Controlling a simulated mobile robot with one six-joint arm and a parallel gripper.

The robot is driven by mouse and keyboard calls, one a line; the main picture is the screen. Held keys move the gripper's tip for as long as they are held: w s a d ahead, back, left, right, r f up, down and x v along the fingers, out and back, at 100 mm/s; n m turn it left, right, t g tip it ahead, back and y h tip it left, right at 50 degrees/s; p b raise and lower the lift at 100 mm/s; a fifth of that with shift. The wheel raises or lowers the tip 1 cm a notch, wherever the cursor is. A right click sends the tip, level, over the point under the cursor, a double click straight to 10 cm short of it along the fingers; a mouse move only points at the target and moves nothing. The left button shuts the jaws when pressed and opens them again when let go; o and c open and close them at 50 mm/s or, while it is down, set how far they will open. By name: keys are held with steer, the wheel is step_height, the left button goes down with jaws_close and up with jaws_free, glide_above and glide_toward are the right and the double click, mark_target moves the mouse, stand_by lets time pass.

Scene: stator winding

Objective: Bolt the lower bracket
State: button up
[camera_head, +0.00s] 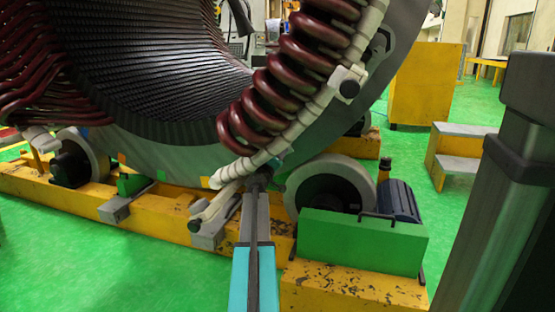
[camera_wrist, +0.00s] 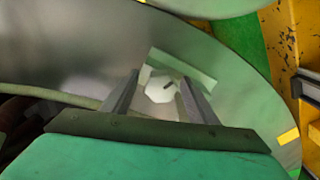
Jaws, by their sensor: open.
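In the wrist view, a pale six-sided bolt head or nut (camera_wrist: 160,88) shows between the two fingers of my gripper (camera_wrist: 158,92). My gripper is open, with a finger on each side of it; I cannot tell whether either finger touches it. A pale green-grey bracket plate (camera_wrist: 185,67) lies just beyond, against the stator's grey metal face (camera_wrist: 85,55). In the head view, my gripper (camera_head: 259,181) is at the lower rim of the stator ring (camera_head: 180,160), beside the lower end of the white-wrapped lead (camera_head: 232,170). The bracket there is mostly hidden.
Dark red coils (camera_head: 285,85) hang above my gripper. A grey roller (camera_head: 335,185) and a green block (camera_head: 350,240) stand close on its right. The yellow base beam (camera_head: 160,210) runs beneath. Green floor (camera_head: 70,255) is open at lower left.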

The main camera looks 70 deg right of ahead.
steer(key=shift+a, duration=0.2)
steer(key=a+p, duration=0.3)
steer(key=a, duration=1)
steer(key=shift+s+a, duration=0.15)
steer(key=shift+s, duration=0.25)
steer(key=shift+s, duration=0.1)
stand_by(0.3)
